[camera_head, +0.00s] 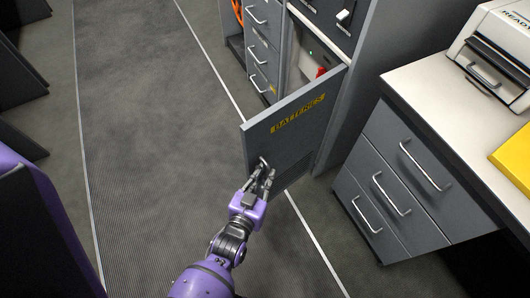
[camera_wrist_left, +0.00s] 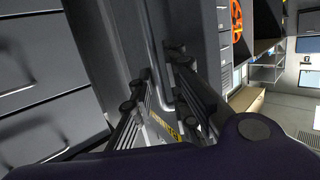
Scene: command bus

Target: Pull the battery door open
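The grey battery door (camera_head: 262,138), with yellow BATTERIES lettering, stands swung out from the cabinet, its compartment partly visible behind it. Its small metal handle (camera_head: 263,162) is near the door's free edge. My left gripper (camera_head: 267,176) is at this handle, in front of the door. In the left wrist view the handle's bar (camera_wrist_left: 153,45) runs between the two parted fingers of my left gripper (camera_wrist_left: 160,62). The fingers look open around the bar, with a gap showing. My right gripper is in neither view.
Grey drawers (camera_head: 263,50) stand left of the compartment, and a red item (camera_head: 320,72) shows inside it. A desk with drawers (camera_head: 390,185) stands to the right. The ribbed floor aisle (camera_head: 150,130) left of the door is clear.

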